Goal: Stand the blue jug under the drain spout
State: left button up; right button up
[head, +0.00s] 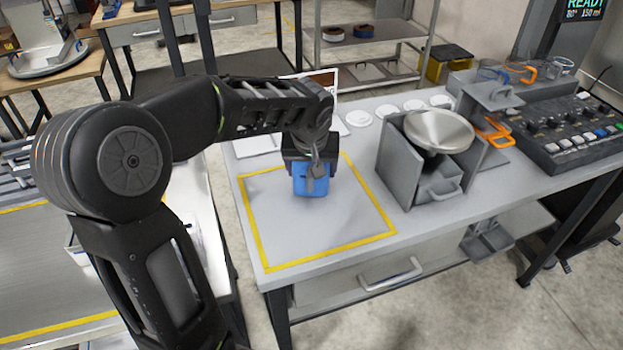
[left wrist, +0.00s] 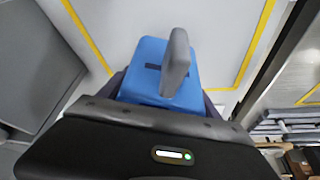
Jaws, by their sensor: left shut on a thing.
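My left gripper (head: 316,170) is shut on the blue jug (head: 309,184), over the far part of the yellow-outlined area on the table. In the left wrist view the blue jug (left wrist: 157,70) shows as a boxy blue body with a dark slot, with a grey finger (left wrist: 177,62) across it. The gripper hides part of the jug, and I cannot tell whether its base touches the table. I cannot clearly make out the drain spout. My right gripper is not in view.
A grey box unit with a round metal dish (head: 440,130) stands right of the outlined area (head: 300,235). Farther right are a grey stand (head: 493,94), an orange-handled cup (head: 521,70) and a button panel (head: 585,130). White discs (head: 387,111) lie along the back. The outlined area's front is clear.

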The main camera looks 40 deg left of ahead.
pick_arm(q)
notch_tip(320, 180, down, 4)
jog(key=shift+r, duration=0.15)
jog(key=o, duration=1.4)
